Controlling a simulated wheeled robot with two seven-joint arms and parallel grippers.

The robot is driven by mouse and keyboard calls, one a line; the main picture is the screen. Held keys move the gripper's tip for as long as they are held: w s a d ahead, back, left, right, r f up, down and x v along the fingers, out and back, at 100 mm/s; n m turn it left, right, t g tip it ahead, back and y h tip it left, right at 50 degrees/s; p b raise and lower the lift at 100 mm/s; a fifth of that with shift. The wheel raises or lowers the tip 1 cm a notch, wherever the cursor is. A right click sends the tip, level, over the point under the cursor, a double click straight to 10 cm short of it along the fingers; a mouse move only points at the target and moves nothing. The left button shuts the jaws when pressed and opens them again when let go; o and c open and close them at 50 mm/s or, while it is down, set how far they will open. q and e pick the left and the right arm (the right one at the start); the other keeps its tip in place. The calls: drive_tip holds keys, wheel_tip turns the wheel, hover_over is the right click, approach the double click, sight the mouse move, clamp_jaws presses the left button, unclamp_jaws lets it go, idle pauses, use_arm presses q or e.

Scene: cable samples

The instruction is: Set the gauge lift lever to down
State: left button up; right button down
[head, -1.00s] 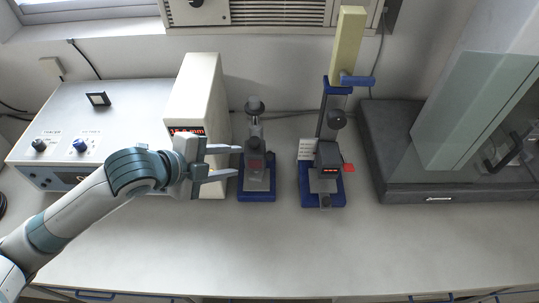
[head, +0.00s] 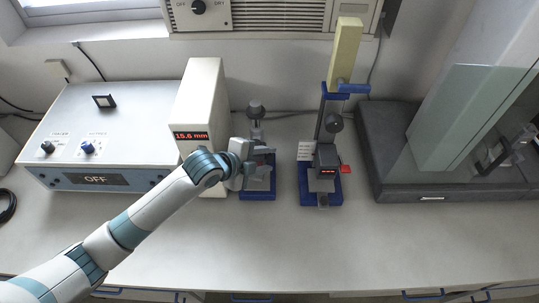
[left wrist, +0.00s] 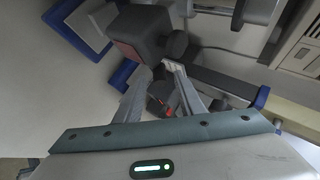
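A gauge stand (head: 323,185) with a blue base and a small dark display head (head: 327,157) stands right of centre. A red tab (head: 346,169) sticks out at its right side; it may be the lift lever, but I cannot tell its position. In the left wrist view, a small red piece (left wrist: 168,111) shows beyond and between my fingers. My left gripper (head: 262,160) is at a smaller stand (head: 258,190), left of the gauge, partly hiding it. In the left wrist view, the gripper (left wrist: 158,70) has its fingers apart, apparently empty. My right gripper is out of view.
A tall white box (head: 203,100) reading 15.6 mm stands left of the smaller stand. A control box (head: 110,130) showing OFF is farther left. A yellow block (head: 345,50) tops the gauge post. A glass-fronted cabinet (head: 455,120) stands right. The front bench (head: 300,250) is clear.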

use_arm(q)
drive_tip(key=shift+w+d+f, duration=0.55)
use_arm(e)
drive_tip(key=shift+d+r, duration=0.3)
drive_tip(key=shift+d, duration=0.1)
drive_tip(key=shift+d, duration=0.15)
use_arm(q)
clamp_jaws()
